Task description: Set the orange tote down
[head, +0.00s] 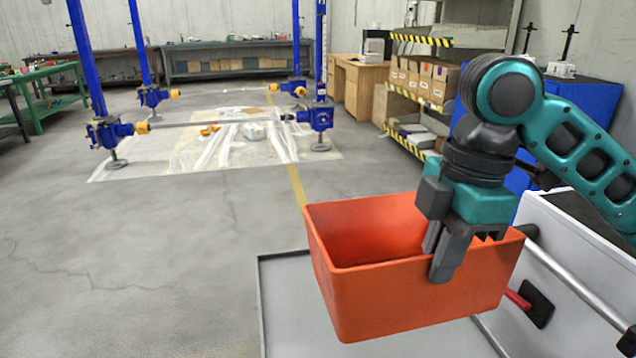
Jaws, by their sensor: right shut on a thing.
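The orange tote (390,295) is at the lower right of the head view, open side up and slightly tilted in the picture. The part of its inside that shows looks empty; the right part is hidden by my gripper. My right gripper (447,258) comes down from above and is shut on the tote's near wall at the rim. The tote is over a grey tray-like surface (285,290) with a dark rim; I cannot tell whether its bottom touches it. My left gripper is not in view.
A white cabinet (570,255) with a rail and a red handle (517,299) stands close on the right. Shelves with cartons (420,80) and a blue cabinet (580,110) are behind. Blue screw jacks (110,132) stand around a plastic sheet (225,150). The floor at left is clear.

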